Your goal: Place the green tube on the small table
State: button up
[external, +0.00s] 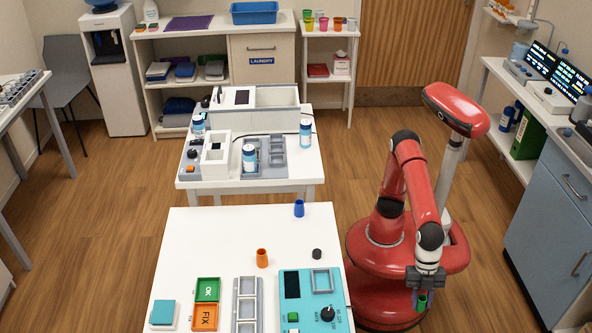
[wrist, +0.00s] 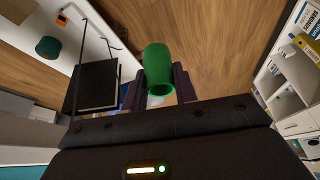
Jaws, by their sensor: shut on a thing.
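My gripper (external: 421,294) is shut on a green tube (external: 422,301), low in the air to the right of the front white table (external: 205,235). In the wrist view the tube (wrist: 158,65) sits between the two dark fingers, its open rim towards the camera. A small, narrow white stand (external: 330,34) with several coloured cups on top is at the back wall, right of the laundry cabinet. Which table the task calls small cannot be told for certain.
The front table carries an orange cup (external: 262,258), a blue cup (external: 299,208), a black knob-like piece (external: 317,254) and a teal device (external: 300,288). A middle table (external: 295,184) holds equipment and cans. A blue cabinet (external: 548,205) stands at right. Wooden floor lies open between.

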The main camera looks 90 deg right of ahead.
jog(key=shift+s+f, duration=0.45)
jog(key=shift+s, duration=0.2)
jog(key=shift+f, duration=0.2)
jog(key=w+d+r+m+b, duration=0.1)
jog(key=w+d+r, duration=0.2)
jog(key=w+r, duration=0.3)
jog(key=w+d+r+m+b, duration=0.1)
jog(key=w+d+r, duration=0.2)
jog(key=w, duration=0.8)
jog(key=w+d+r+t+b, duration=0.1)
jog(key=w+d+r+b, duration=0.1)
jog(key=w+r, duration=0.6)
jog(key=shift+w+d+r+m, duration=0.3)
jog(key=shift+w+d+m, duration=0.1)
jog(key=shift+w+d, duration=0.4)
jog(key=w+d+r+m+t+p, duration=0.1)
jog(key=w+d+r+m+p, duration=0.1)
jog(key=w+d, duration=0.8)
jog(key=w+d+r+m+t+h+p, duration=0.1)
jog(key=w+d+m, duration=0.3)
jog(key=w+d, duration=0.6)
jog(key=w+r+p, duration=0.1)
jog(key=w, duration=0.1)
jog(key=shift+w+d+r+h, duration=0.2)
jog(key=shift+w+r+h, duration=0.1)
jog(key=shift+w, duration=0.05)
jog(key=shift+f+b, duration=0.6)
jog(key=shift+f, duration=4.2)
